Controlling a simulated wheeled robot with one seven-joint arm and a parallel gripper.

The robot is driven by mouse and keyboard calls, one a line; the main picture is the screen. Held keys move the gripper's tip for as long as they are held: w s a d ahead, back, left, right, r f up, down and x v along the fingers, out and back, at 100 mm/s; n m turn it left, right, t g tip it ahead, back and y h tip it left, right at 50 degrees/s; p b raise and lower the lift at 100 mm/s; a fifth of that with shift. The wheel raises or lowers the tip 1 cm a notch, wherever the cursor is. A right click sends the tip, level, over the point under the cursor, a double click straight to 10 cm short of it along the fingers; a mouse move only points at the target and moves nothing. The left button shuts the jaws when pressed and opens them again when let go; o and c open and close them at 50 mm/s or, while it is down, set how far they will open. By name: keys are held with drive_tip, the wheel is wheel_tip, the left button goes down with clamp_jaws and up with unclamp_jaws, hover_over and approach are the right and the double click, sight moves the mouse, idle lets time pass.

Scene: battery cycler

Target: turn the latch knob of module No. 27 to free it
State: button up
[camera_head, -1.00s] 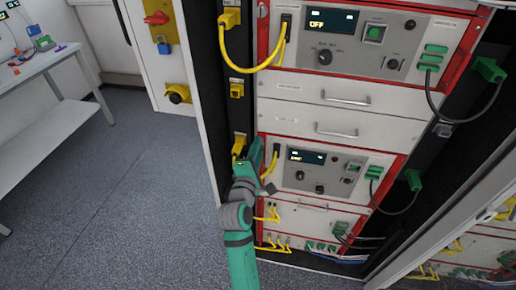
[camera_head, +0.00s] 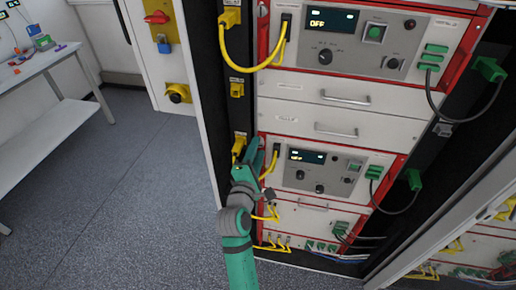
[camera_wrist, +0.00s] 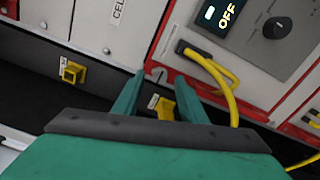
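The lower red-framed module (camera_head: 340,178) has a small display, dark knobs and a yellow cable on its left. I cannot read its number. My gripper (camera_head: 258,155) is at this module's upper left corner in the head view and hides that corner. In the wrist view my gripper (camera_wrist: 160,76) is open, with its two green fingers apart and nothing held. A small pale round part, perhaps the latch knob (camera_wrist: 157,74), shows between the fingertips at the module's corner; I cannot tell whether they touch it. The module's display (camera_wrist: 222,15) reads OFF in the wrist view.
A yellow socket (camera_wrist: 165,107) shows between the fingers, and a yellow cable (camera_wrist: 232,98) hangs close by on the right. Plain drawers (camera_head: 320,122) with handles lie above the module. The upper module (camera_head: 350,45) also reads OFF. Open floor (camera_head: 110,190) lies left of the rack.

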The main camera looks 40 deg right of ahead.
drive_tip(key=v, duration=0.9)
drive_tip(key=s+a+f+m+t+y, duration=0.1)
drive_tip(key=s+a+f+t+y, duration=0.1)
drive_tip(key=s+a+f+y, duration=0.5)
drive_tip(key=s+a+f+m+t+y, duration=0.15)
drive_tip(key=s+a+f, duration=0.25)
drive_tip(key=a+f, duration=0.6)
drive_tip(key=s+a+r+m+y, duration=0.1)
drive_tip(key=s+a+m, duration=0.3)
drive_tip(key=s, duration=0.6)
drive_tip(key=s+a+r+m+y, duration=0.1)
drive_tip(key=s+a+m+y, duration=0.3)
drive_tip(key=s+a, duration=0.4)
drive_tip(key=shift+s+r+m, duration=0.35)
drive_tip(key=shift+s+r, duration=0.05)
drive_tip(key=shift+s, duration=0.55)
drive_tip(key=shift+c, duration=0.9)
